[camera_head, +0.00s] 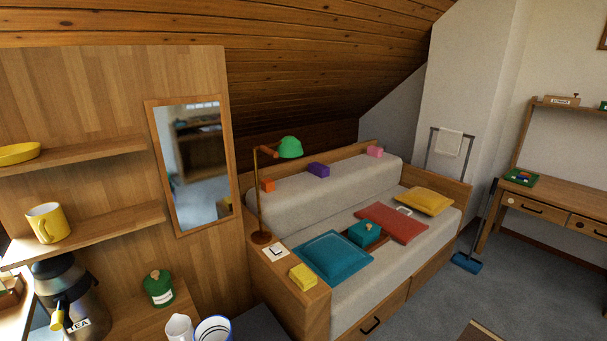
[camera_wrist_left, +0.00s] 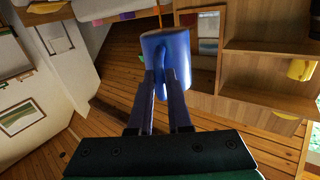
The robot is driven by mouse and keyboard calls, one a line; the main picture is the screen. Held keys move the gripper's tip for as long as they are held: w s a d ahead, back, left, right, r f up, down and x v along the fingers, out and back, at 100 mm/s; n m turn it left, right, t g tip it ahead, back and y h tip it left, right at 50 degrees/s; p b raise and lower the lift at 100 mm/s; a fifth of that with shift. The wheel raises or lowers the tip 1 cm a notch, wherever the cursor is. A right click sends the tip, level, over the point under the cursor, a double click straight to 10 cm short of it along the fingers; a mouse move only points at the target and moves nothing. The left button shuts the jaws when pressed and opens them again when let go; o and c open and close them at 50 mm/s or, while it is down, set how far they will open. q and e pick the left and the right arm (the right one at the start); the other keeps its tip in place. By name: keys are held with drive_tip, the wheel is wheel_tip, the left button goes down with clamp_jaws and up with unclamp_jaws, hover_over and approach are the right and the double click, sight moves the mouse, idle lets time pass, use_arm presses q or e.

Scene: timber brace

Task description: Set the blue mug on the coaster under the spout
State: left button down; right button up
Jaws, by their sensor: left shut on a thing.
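My left gripper (camera_wrist_left: 161,82) shows in the left wrist view, shut on the handle of the blue mug (camera_wrist_left: 178,50). The mug's body lies just beyond the fingertips, held in the air. In the head view, neither the blue mug nor my grippers can be made out. A dark urn marked TEA (camera_head: 92,303) stands at the lower left, with a yellow spout or tap (camera_head: 57,317) on its front. The area below the spout is cut off or hidden, and I cannot see a coaster.
A yellow mug (camera_head: 47,223) stands on the shelf above the urn. A green lidded jar (camera_head: 158,288) is right of the urn. A white jug (camera_head: 179,328) and a white, blue-rimmed vessel (camera_head: 213,330) are at the bottom edge.

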use_arm(q)
drive_tip(key=shift+s+d+f, duration=0.1)
drive_tip(key=shift+s+d, duration=0.2)
drive_tip(key=shift+d, duration=0.1)
